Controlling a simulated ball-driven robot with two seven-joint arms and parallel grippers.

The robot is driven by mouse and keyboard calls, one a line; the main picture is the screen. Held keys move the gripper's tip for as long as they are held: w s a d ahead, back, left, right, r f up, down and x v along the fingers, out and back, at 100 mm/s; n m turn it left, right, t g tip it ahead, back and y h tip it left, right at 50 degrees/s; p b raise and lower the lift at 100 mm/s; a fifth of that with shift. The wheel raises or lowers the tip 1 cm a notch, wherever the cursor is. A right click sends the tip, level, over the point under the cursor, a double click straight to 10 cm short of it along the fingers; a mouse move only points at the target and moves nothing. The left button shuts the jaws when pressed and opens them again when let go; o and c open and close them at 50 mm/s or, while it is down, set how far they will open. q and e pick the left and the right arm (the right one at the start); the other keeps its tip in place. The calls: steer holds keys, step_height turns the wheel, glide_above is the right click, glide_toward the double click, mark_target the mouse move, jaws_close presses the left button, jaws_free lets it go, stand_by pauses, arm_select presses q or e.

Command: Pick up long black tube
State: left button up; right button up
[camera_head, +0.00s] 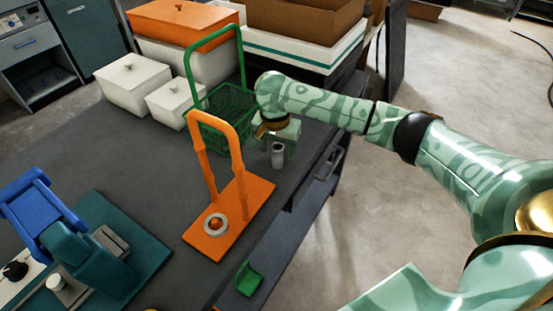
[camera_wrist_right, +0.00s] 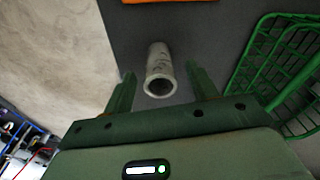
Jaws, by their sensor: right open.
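A short-looking grey metal tube (camera_head: 278,158) stands on the dark bench near its right edge in the head view; I see no tube that is clearly black. In the right wrist view the tube (camera_wrist_right: 159,62) shows its open, hollow end towards the camera. My right gripper (camera_head: 279,146) is open, with one finger on either side of the tube. In the wrist view gaps show between the tube and both fingers, so it is not gripped. My left gripper is not in view.
A green wire basket (camera_head: 222,104) with a tall handle stands close beside my right gripper. An orange stand (camera_head: 243,196) with a ring is nearer. White lidded boxes (camera_head: 133,84) stand behind. A blue and teal device (camera_head: 80,262) is at left.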

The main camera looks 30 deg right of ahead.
mark_target(278, 155)
step_height(278, 155, down, 4)
steer(key=shift+w+d+r+b, duration=0.1)
steer(key=shift+w+r+b, duration=0.1)
steer(key=shift+b, duration=0.6)
steer(key=shift+r, duration=0.15)
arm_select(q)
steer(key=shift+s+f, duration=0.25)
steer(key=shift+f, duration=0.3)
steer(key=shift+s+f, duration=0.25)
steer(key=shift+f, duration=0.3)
arm_select(e)
steer(key=c, duration=1.3)
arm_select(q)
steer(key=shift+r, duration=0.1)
arm_select(e)
steer(key=shift+o, duration=0.2)
steer(key=shift+r, duration=0.2)
